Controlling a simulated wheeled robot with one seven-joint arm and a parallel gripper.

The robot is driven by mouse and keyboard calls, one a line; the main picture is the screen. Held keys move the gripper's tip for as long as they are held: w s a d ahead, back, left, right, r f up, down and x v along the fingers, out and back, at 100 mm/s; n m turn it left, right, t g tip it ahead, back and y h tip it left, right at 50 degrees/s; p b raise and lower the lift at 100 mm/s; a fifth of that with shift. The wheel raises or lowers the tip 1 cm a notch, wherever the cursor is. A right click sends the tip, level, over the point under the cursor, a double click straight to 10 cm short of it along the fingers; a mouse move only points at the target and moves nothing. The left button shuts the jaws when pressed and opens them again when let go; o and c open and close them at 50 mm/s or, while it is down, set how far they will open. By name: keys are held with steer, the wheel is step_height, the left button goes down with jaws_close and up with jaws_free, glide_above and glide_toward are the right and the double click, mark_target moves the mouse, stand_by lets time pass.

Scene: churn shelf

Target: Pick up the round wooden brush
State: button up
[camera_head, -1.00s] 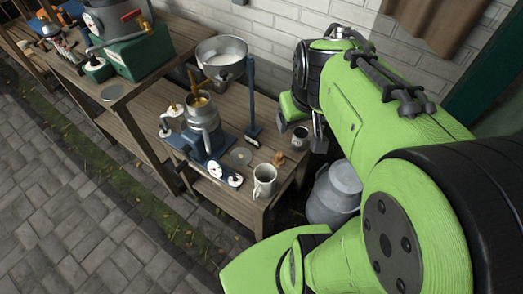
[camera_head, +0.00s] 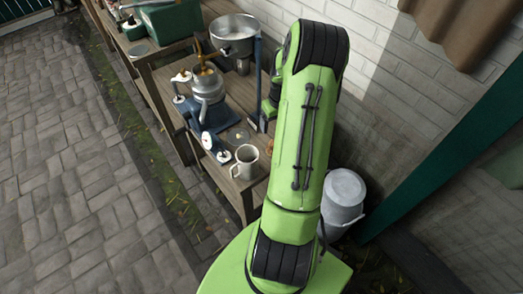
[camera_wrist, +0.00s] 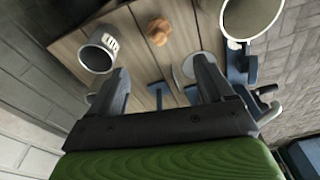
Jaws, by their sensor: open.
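The round wooden brush (camera_wrist: 158,31) is a small light-brown knob on the plank bench top, at the upper middle in the wrist view. In the head view my arm hides most or all of it. My gripper (camera_wrist: 162,70) is open and empty, its two dark fingers spread apart. The brush appears beyond the fingertips, roughly in line with the gap between them, and is not touched.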

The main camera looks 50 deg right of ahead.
mark_target(272, 145)
steer(key=f+b, duration=0.1)
steer(key=f, duration=0.4)
steer(key=w+f+b, duration=0.1)
steer(key=f+b, duration=0.1)
steer(key=f, duration=0.3)
steer(key=d+f+b, duration=0.1)
steer(key=f, duration=0.4)
steer(key=shift+w+f, duration=0.25)
steer(key=shift+w, duration=0.15)
steer(key=shift+c, duration=0.5)
steer(key=shift+r, duration=0.1)
steer(key=c, duration=1.1)
step_height(272, 145, up, 10)
steer(key=shift+a+p, duration=0.1)
steer(key=shift+p, duration=1.15)
